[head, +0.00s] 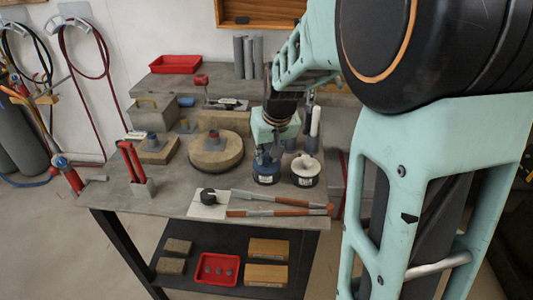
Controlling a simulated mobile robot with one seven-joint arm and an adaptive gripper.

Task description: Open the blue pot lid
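The blue pot (266,176) stands upright on the grey workbench (190,192), near its right side. A pale label shows on its front. My gripper (266,158) reaches down from above, with its fingers at the top of the blue pot. The fingers cover most of the pot's top, so the lid is largely hidden. The fingers are small and dark here, and I cannot tell whether they are open or shut on the lid. I cannot tell whether they touch it.
A white-topped pot (305,171) stands close on the right. A round stone disc (215,156) lies to the left. Red-and-grey rods (280,205) and a white plate with a black knob (208,198) lie in front. A red tray (217,268) sits on the lower shelf.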

